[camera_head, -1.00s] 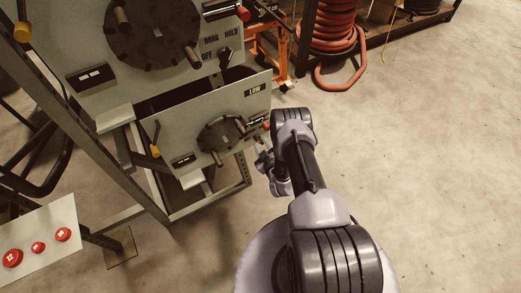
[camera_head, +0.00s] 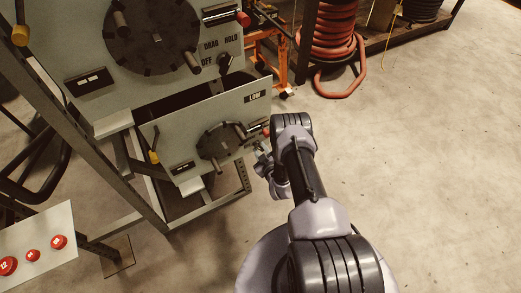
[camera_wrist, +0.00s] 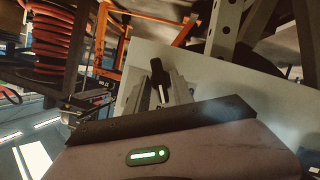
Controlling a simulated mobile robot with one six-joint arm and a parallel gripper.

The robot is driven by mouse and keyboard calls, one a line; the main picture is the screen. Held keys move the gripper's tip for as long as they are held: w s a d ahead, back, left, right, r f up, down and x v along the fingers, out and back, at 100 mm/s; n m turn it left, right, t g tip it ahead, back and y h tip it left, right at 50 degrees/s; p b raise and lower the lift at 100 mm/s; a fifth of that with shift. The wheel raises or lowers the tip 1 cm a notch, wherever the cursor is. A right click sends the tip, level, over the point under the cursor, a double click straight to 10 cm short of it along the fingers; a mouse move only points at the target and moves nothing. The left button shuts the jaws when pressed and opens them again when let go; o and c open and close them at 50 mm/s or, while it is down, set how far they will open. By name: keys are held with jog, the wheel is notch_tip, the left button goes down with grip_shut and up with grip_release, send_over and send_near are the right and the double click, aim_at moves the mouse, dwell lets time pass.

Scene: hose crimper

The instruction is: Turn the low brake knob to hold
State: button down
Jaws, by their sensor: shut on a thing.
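The low panel (camera_head: 170,132), marked LOW (camera_head: 256,97), stands below a larger upper panel in the head view. My gripper (camera_head: 262,160) is at the low panel's lower right edge, mostly hidden behind my arm. The low brake knob and its labels cannot be made out in the head view. In the wrist view, a black knob (camera_wrist: 157,82) sticks out from a pale panel (camera_wrist: 205,75) between the two fingers of my gripper (camera_wrist: 160,92). The fingers are shut on it. Its setting cannot be read.
The low panel also has a spoked dark wheel (camera_head: 218,143) and a red-tipped lever (camera_head: 266,131) near my arm. The upper knob (camera_head: 225,64) has OFF, DRAG and HOLD labels. A red hose coil (camera_head: 327,35) is behind. Floor at right is clear.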

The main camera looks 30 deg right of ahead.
jog(key=m+y, duration=0.1)
jog(key=m, duration=0.1)
jog(key=m+y, duration=0.1)
jog(key=shift+d+m+y, duration=0.25)
jog(key=shift+m+y, duration=0.05)
jog(key=shift+m, duration=0.1)
jog(key=m+y, duration=0.2)
jog(key=m, duration=0.2)
jog(key=shift+d+y, duration=0.1)
jog(key=shift+y, duration=0.3)
jog(key=shift+f, duration=0.1)
dwell(0.3)
jog(key=c, duration=1.4)
grip_release()
jog(key=shift+c, duration=0.2)
